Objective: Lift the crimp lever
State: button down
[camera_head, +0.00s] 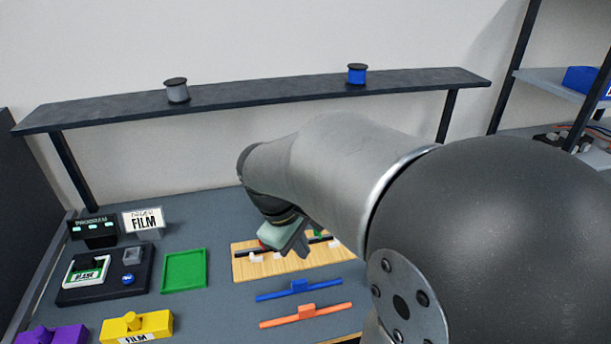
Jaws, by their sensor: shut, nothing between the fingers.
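My gripper (299,246) is shut and looks empty. A black bar with white pieces (276,257) lies along the board. A small red part (263,244) shows just left of my gripper, and a small green part (318,233) shows to its right. I cannot tell which part is the crimp lever, or whether my gripper touches anything.
A blue bar (299,291) and an orange bar (306,316) lie in front of the board. An empty green tray (184,271) is to the left, beside a black device (104,281). Yellow (155,324) and purple (65,336) blocks are at front left. A dark shelf (265,93) spans the back.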

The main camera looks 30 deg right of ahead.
jog(key=w+d+f+n+g+h+b, duration=0.2)
jog(key=w+d+f+n+h+b, duration=0.1)
jog(key=d+f, duration=0.4)
jog(key=w+d+f+n+g+h+b, duration=0.2)
jog(key=w+d+f+n+b, duration=0.3)
jog(key=d, duration=0.8)
jog(key=w+d+f+n+g+h+b, duration=0.1)
jog(key=w+d+f+n+h+b, duration=0.3)
jog(key=w+d+f+b, duration=0.3)
jog(key=shift+d+f+n+g, duration=0.2)
jog(key=shift+d+f+n, duration=0.1)
jog(key=shift+d+f, duration=0.55)
jog(key=shift+d+f+n+g, duration=0.25)
jog(key=shift+d+f, duration=0.35)
jog(key=shift+d, duration=0.35)
jog(key=shift+d+h, duration=0.1)
jog(key=shift+h, duration=0.2)
jog(key=x, duration=1)
jog(key=shift+d, duration=0.1)
jog(key=r, duration=0.1)
jog(key=w+r+p, duration=0.1)
jog(key=shift+w+r, duration=0.15)
jog(key=shift+r, duration=0.1)
jog(key=shift+w+d+r, duration=0.15)
jog(key=shift+w+r, duration=0.1)
jog(key=shift+r, duration=0.3)
jog(key=shift+r+p, duration=0.1)
jog(key=shift+p, duration=0.25)
